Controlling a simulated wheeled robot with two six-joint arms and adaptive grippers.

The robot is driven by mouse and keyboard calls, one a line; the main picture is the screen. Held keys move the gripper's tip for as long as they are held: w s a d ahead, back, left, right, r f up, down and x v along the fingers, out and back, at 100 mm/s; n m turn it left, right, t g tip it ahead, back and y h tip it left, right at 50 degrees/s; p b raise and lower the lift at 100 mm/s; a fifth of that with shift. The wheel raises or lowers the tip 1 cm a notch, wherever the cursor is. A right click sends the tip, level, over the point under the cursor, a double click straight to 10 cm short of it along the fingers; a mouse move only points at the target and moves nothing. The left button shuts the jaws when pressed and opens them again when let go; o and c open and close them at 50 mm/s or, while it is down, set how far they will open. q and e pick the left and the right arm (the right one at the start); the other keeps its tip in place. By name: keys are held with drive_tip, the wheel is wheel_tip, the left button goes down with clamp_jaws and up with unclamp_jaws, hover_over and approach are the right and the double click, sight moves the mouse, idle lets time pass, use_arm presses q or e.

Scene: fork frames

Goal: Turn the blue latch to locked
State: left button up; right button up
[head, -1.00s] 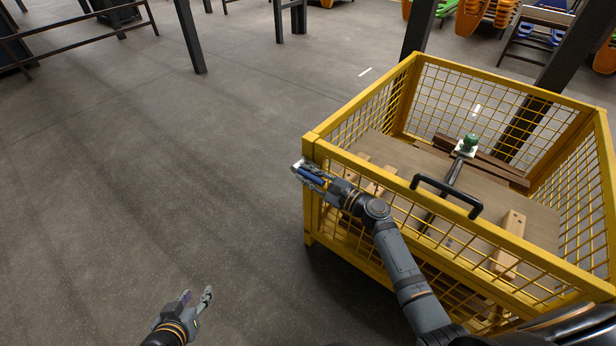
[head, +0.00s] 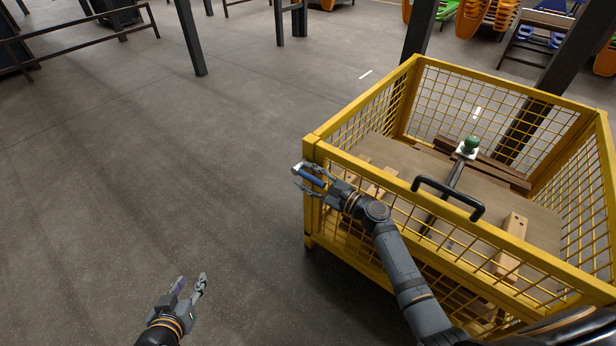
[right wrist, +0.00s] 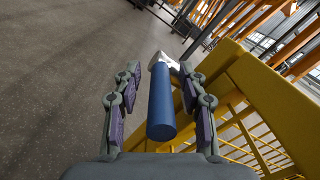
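The blue latch (head: 312,177) is a short blue cylinder handle with a pale metal end, at the near left corner of the yellow mesh crate (head: 395,182). In the head view it slopes down to the right from the corner post. My right gripper (head: 308,180) is open, with one finger on each side of the handle. In the right wrist view the handle (right wrist: 161,105) lies between the spread fingers, with gaps on both sides. My left gripper (head: 190,280) is open and empty, low over the floor, well left of the crate.
The crate holds wooden boards (head: 400,160) and a green-knobbed object (head: 471,144). Dark posts (head: 190,37) and a rail (head: 75,32) stand behind. The floor (head: 150,150) left of the crate is clear.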

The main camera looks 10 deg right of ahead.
drive_tip(key=v, duration=1.2)
